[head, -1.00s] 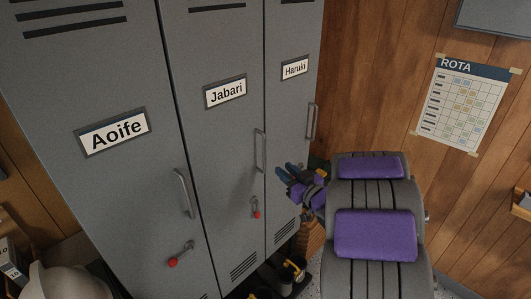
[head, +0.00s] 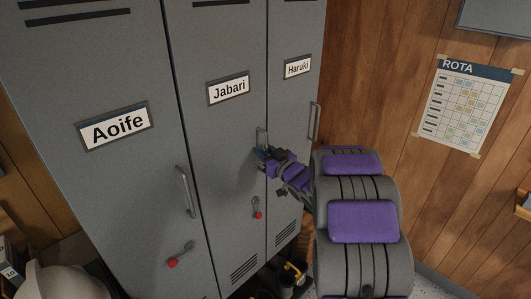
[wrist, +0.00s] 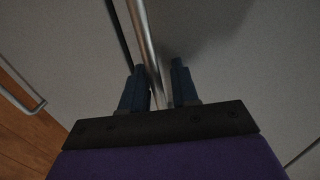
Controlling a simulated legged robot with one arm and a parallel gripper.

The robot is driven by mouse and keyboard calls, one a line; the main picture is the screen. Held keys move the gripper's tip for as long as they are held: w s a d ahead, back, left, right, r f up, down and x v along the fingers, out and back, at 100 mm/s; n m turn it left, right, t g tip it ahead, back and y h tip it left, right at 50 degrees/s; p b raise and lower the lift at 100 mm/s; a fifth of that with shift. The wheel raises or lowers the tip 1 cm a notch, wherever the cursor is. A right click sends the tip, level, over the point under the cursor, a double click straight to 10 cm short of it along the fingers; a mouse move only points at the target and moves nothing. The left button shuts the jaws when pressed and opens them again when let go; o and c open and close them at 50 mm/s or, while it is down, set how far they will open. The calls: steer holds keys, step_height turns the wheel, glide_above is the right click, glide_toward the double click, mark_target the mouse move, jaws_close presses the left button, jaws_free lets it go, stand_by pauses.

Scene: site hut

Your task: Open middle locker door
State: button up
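The middle locker door, labelled Jabari (head: 228,125), is grey and looks shut. Its upright bar handle (head: 262,135) is near the door's right edge, its lower part hidden by my gripper (head: 264,154). A key with a red tag (head: 257,208) hangs in the lock below. In the wrist view the metal handle (wrist: 145,40) runs between the two dark fingers of my gripper (wrist: 158,72). The fingers are apart, with a gap showing between the bar and the right finger. I cannot tell how deep the bar sits between them.
The Aoife door (head: 112,125) on the left has its own handle (head: 185,190) and red-tagged key (head: 176,261). The narrow Haruki door (head: 297,68) is on the right, its handle (head: 314,121) close to my arm. Boots (head: 294,272) stand below. A wood wall (head: 385,90) is to the right.

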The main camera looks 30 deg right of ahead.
steer(key=shift+d, duration=0.2)
jaws_close()
stand_by(0.3)
